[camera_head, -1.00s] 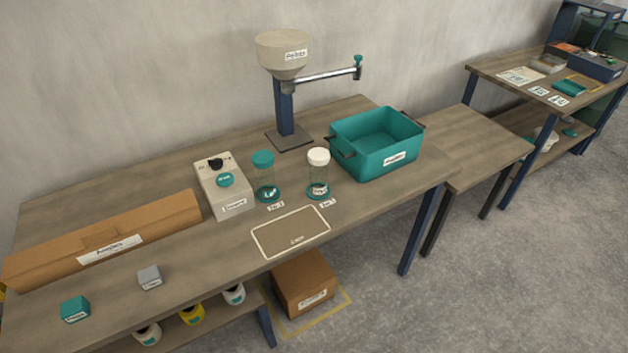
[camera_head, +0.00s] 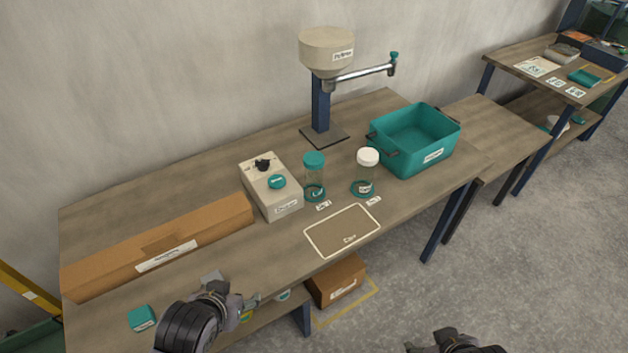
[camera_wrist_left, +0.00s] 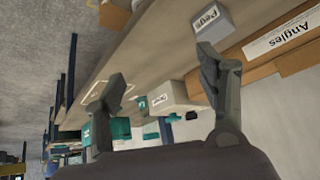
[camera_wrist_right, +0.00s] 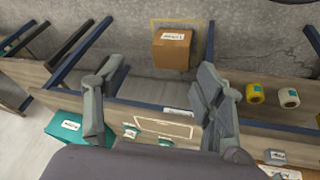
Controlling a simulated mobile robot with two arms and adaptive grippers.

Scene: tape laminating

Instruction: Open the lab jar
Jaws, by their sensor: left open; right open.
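A clear jar with a teal lid (camera_head: 314,160) stands upright on the table, left of a clear jar with a white lid (camera_head: 367,157). Both lids sit on their jars. Each jar has a small label in front of it. My left gripper (camera_head: 238,300) is at the table's front edge, well left of and in front of the jars; its fingers are apart and empty in the left wrist view (camera_wrist_left: 160,85). My right gripper's arm shows at the bottom of the head view, off the table; its fingers (camera_wrist_right: 160,95) are apart and empty in the right wrist view.
A white-outlined area (camera_head: 343,230) lies clear before the jars. A long cardboard box (camera_head: 160,245) lies left.

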